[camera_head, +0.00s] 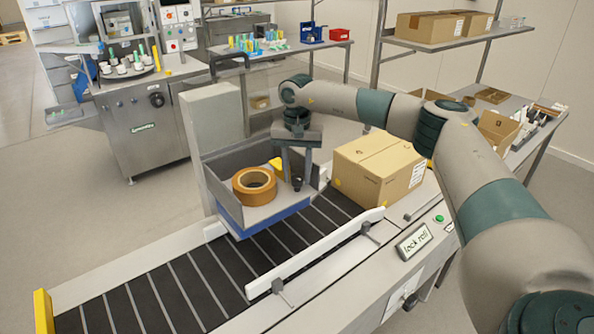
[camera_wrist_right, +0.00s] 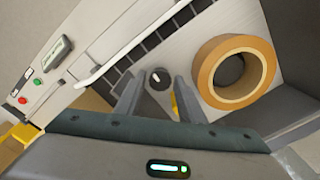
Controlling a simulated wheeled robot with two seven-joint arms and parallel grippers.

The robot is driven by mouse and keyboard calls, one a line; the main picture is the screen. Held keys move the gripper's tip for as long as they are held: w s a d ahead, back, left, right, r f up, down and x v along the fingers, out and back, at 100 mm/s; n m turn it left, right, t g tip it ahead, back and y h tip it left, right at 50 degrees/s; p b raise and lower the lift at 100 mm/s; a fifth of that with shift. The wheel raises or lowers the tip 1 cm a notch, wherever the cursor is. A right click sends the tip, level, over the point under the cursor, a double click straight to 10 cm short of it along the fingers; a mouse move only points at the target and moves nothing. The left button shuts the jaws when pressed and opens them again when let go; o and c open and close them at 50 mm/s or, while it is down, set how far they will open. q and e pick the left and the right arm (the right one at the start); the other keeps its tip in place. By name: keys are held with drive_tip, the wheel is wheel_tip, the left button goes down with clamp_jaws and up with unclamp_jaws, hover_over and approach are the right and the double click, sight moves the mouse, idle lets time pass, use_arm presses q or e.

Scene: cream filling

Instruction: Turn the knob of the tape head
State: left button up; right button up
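The tape head (camera_head: 225,205) is a grey open-topped box with a blue lower edge, standing over the conveyor. A brown tape roll (camera_head: 255,188) lies in it and also shows in the right wrist view (camera_wrist_right: 263,72). A small dark knob (camera_wrist_right: 158,78) with a white mark is beside the roll; in the head view it shows at the gripper's fingers (camera_head: 297,184). My right gripper (camera_head: 296,170) points down over it. In the right wrist view its fingers (camera_wrist_right: 157,98) are apart, one on each side of the knob; contact is not clear. My left gripper is not in view.
A closed cardboard box (camera_head: 376,166) sits on the conveyor (camera_head: 165,295) just right of the tape head. White guide rails (camera_head: 318,252) run along the belt. A "lock roll" label (camera_head: 413,241) and a green button (camera_head: 439,218) are on the front side.

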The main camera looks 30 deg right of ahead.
drive_tip(key=shift+f, duration=0.2)
drive_tip(key=c, duration=0.8)
